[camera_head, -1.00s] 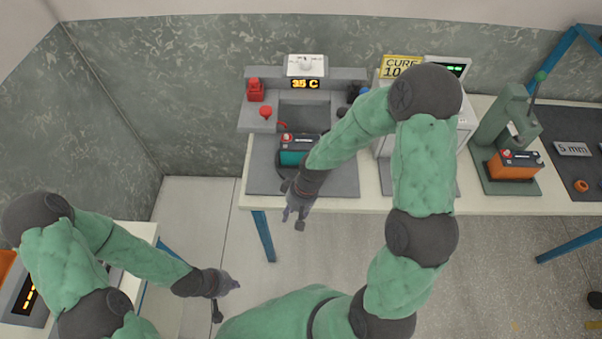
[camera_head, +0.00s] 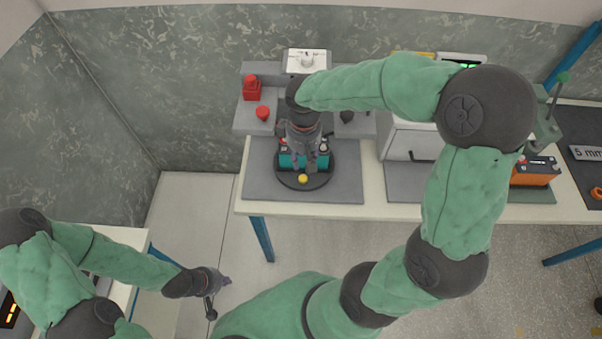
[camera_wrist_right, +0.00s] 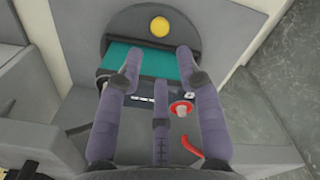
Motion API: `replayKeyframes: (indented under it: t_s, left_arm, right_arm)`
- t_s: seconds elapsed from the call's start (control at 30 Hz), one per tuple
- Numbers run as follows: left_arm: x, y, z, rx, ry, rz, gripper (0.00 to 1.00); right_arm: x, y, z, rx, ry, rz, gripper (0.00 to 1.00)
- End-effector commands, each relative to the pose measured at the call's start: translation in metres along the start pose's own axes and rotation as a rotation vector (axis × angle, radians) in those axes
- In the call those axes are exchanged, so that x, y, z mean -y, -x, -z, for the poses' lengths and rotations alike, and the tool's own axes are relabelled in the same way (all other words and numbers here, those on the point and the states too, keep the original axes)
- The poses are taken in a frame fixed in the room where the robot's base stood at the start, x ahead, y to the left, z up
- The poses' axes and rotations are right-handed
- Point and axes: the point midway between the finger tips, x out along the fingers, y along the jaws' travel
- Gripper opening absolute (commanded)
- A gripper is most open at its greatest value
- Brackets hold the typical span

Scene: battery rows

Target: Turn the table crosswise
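A round dark turntable (camera_head: 322,179) is set in a grey station at the left end of the white table. A yellow knob (camera_head: 302,179) sits on its near rim; it also shows in the right wrist view (camera_wrist_right: 159,26). A teal and black battery (camera_head: 288,160) lies on the turntable, its long side running left to right. My right gripper (camera_head: 312,165) is over the battery and partly hides it. In the right wrist view its fingers (camera_wrist_right: 160,62) are spread apart, with the teal side (camera_wrist_right: 158,62) between them; contact is unclear. My left gripper (camera_head: 218,282) hangs at lower left, away from the station.
The station has a red button (camera_head: 263,113), a red block (camera_head: 251,88) and a white dial box (camera_head: 306,62) behind the turntable. A white cabinet (camera_head: 410,140) stands to the right, then a green press with an orange battery (camera_head: 535,172). My right arm covers part of these.

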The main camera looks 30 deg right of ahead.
Motion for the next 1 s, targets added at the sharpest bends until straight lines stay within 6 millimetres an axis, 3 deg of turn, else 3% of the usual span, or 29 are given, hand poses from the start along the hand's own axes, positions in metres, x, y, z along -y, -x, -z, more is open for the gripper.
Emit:
replayKeyframes:
  t_s: [0.3,0.5,0.97,1.0]
  left_arm:
    - [0.007,-0.02,0.001,0.0,0.0,0.0,0.0]
    - [0.01,-0.028,0.001,0.0,0.0,0.0,0.0]
    - [0.011,-0.031,0.001,0.0,0.0,0.0,0.0]
    - [0.011,-0.031,0.001,0.0,0.0,0.0,0.0]
  right_arm:
    - [0.001,-0.06,-0.001,0.004,0.001,0.002,0.37]
    - [0.001,-0.085,-0.001,0.003,0.0,0.002,0.37]
    - [0.001,-0.096,-0.001,0.001,0.001,0.002,0.37]
    - [0.001,-0.096,-0.001,0.001,0.001,0.002,0.31]
